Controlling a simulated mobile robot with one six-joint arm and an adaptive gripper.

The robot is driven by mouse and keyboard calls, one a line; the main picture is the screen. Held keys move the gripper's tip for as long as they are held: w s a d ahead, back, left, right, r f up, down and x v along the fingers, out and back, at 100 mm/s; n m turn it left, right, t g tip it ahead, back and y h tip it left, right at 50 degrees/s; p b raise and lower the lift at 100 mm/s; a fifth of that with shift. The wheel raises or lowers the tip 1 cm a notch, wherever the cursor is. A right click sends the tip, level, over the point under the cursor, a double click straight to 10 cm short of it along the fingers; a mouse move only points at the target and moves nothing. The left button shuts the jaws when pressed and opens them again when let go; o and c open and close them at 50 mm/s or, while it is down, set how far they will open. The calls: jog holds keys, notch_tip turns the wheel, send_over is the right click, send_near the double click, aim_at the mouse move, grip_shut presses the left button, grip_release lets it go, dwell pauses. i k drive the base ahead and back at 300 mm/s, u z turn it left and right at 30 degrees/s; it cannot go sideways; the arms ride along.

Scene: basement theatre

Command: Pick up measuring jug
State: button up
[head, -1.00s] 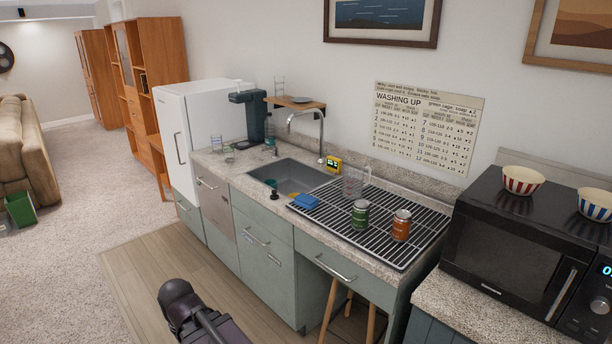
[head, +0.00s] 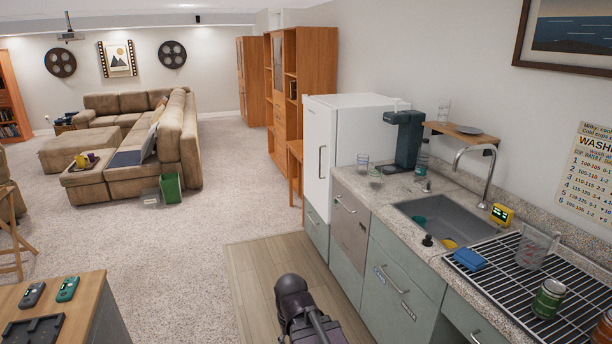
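The clear measuring jug (head: 535,248) stands upright on the black drying rack (head: 508,288), at the right of the head view. Part of my dark arm shows at the bottom middle, well left of the counter and apart from the jug. My gripper's fingers cannot be made out in this view.
The grey sink (head: 440,218) lies left of the rack, with a curved tap (head: 489,180) behind it. A yellow timer (head: 501,214) stands by the sink. A wooden table (head: 55,312) is at lower left. Carpet (head: 200,260) beyond the wooden floor strip is open.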

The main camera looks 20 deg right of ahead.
aim_at(534, 245)
jog(key=z, duration=0.05)
jog(key=i, duration=1.65)
jog(key=z, duration=0.55)
jog(key=k, duration=0.15)
jog(key=z, duration=2.35)
